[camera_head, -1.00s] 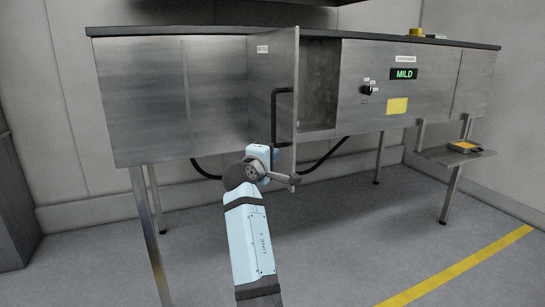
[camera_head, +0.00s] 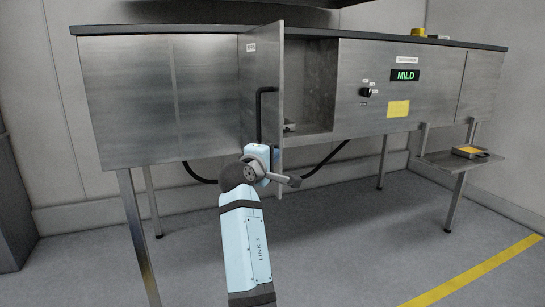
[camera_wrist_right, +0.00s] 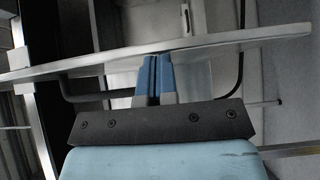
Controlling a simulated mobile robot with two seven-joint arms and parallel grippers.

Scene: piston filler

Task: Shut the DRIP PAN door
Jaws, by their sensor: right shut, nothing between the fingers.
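The DRIP PAN door (camera_head: 262,80) stands open, jutting out from the steel cabinet front. It has a small label, too small to read, and a black bar handle (camera_head: 262,118) on its left-hand face. The open compartment (camera_head: 315,90) shows to its right. My right gripper (camera_head: 272,160) is at the door's lower part, below the handle; its fingertips are hard to make out there. In the right wrist view its blue fingers (camera_wrist_right: 153,72) are together and empty, their tips at the door panel's edge (camera_wrist_right: 225,42). Whether they touch it I cannot tell. My left gripper is out of view.
A control panel with a green MILD display (camera_head: 405,76) and a knob (camera_head: 366,92) is right of the compartment. A low side shelf (camera_head: 440,162) holds a small yellow-topped item (camera_head: 470,152). Black hoses hang under the cabinet. The floor in front is clear.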

